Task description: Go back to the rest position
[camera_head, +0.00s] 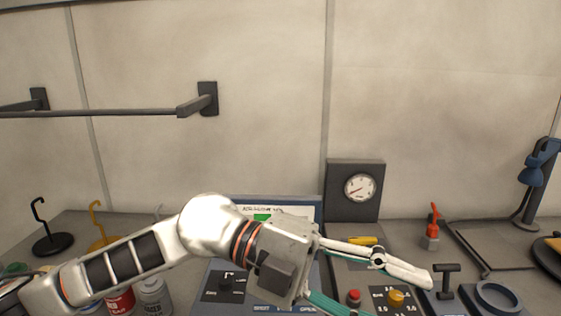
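My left arm comes in from the left and reaches across the front of the bench. Its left gripper (388,295) is over the control panel, right of the picture's middle. My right gripper is not in view.
Near the gripper are a red button (353,296), a yellow knob (396,297), a black T-handle (446,280) and a ring (497,297). A gauge box (339,172) stands behind. A wall rail (90,113) is upper left, and a black hook stand (52,243) lower left.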

